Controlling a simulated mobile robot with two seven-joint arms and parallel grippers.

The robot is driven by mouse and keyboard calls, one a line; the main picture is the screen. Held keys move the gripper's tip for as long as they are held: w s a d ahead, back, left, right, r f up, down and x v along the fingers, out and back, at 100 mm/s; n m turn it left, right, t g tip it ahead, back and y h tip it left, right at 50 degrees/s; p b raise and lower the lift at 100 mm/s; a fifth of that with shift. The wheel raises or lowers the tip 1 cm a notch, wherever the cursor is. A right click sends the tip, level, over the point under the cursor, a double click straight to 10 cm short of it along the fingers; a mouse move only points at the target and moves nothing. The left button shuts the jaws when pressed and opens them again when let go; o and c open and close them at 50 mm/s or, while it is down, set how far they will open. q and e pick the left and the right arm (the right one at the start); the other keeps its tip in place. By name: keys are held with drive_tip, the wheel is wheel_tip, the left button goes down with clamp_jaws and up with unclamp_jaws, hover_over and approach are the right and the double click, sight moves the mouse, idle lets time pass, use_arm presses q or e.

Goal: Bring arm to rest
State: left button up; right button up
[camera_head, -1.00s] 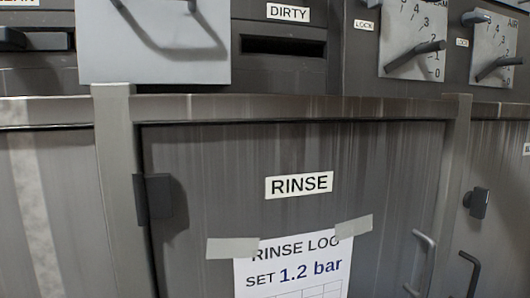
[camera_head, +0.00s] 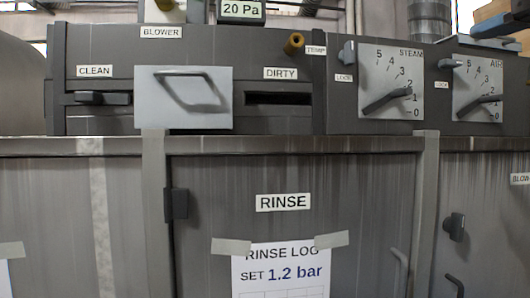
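Neither of my arms nor either gripper shows in the head view. No pan shows either. The view faces a grey machine front. Its door (camera_head: 230,225) carries a RINSE label (camera_head: 283,202) and a taped rinse log sheet (camera_head: 281,270) reading "SET 1.2 bar". The door looks shut.
Above the ledge (camera_head: 290,145) are a light panel with a handle (camera_head: 183,115), a CLEAN slot (camera_head: 103,98), a DIRTY slot (camera_head: 278,99), a STEAM dial (camera_head: 391,84) and an AIR dial (camera_head: 478,84). Door handles (camera_head: 399,272) stick out at lower right.

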drive_tip(key=w+a+f+g+y, duration=0.2)
drive_tip(key=a+f+g+y, duration=0.4)
drive_tip(key=a+f+y, duration=0.3)
drive_tip(key=w+a+f+g+y, duration=0.2)
drive_tip(key=a+f+g+y, duration=0.5)
drive_tip(key=f, duration=0.5)
drive_tip(key=w+d+f+n+t+h, duration=0.2)
drive_tip(key=d+f+n+t+h, duration=0.7)
drive_tip(key=n, duration=0.8)
drive_tip(key=w+d+f+n+t+h, duration=0.3)
drive_tip(key=d+f+n+t+h, duration=0.25)
drive_tip(key=f+n+t, duration=0.75)
drive_tip(key=s+d+f+m+g+h, duration=0.3)
drive_tip(key=d+f+m+g+h, duration=0.15)
drive_tip(key=f+g+h, duration=0.4)
drive_tip(key=s+a+f+m+g+y, duration=0.25)
drive_tip(key=s+f+m+g, duration=0.65)
drive_tip(key=s+f+g, duration=1.1)
drive_tip(key=w+f+t+y, duration=0.1)
drive_tip(key=w+f+t, duration=0.2)
drive_tip(key=f+t, duration=1)
wheel_tip(320, 180, down, 3)
drive_tip(key=shift+w+d+r+n+y, duration=0.15)
drive_tip(key=shift+w+n+y, duration=0.2)
drive_tip(key=shift+w, duration=0.05)
